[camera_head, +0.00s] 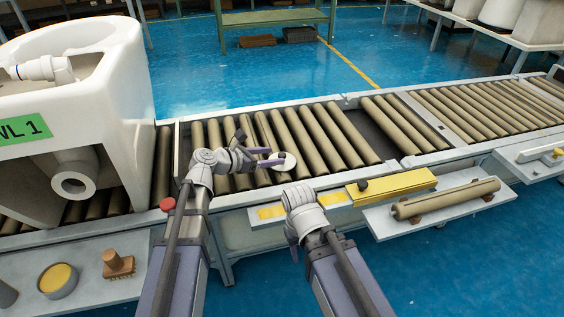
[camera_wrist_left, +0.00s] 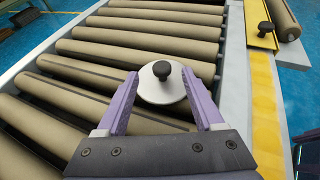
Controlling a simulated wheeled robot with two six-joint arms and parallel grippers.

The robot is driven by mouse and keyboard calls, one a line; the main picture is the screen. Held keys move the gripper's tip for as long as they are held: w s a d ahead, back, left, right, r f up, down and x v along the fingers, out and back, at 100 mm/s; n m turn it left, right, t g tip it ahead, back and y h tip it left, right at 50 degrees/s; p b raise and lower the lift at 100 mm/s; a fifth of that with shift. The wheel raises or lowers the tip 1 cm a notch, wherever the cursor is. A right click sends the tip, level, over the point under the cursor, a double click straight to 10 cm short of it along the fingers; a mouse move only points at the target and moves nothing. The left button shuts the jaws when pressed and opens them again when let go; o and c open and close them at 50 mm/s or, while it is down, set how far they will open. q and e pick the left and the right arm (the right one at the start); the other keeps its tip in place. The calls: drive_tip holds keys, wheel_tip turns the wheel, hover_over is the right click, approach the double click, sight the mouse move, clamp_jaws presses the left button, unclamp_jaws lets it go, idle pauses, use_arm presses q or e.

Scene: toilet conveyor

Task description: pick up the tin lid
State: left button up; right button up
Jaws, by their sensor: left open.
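The tin lid (camera_head: 286,162) is a round pale disc on the conveyor rollers, near the middle of the belt. In the left wrist view the tin lid (camera_wrist_left: 163,94) shows a black knob on top. My left gripper (camera_head: 268,156) is open, with its purple fingers reaching over the rollers at the lid. In the left wrist view the fingers of my left gripper (camera_wrist_left: 160,76) lie on either side of the lid. I cannot tell if they touch it. My right arm's wrist shows at the conveyor's front edge, but its gripper is hidden.
A white toilet (camera_head: 122,75) stands on the rollers at the left. A front shelf at lower left holds a round tin (camera_head: 58,281) with yellow contents and a brush (camera_head: 118,264). A yellow box (camera_head: 395,185) and a brown roller (camera_head: 447,198) lie along the front right.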

sight(281, 155)
use_arm(q)
drive_tip(key=b+x, duration=0.1)
drive_tip(key=x, duration=0.4)
drive_tip(key=shift+s+b, duration=0.1)
drive_tip(key=shift+b, duration=0.2)
drive_tip(key=shift+r, duration=0.1)
clamp_jaws()
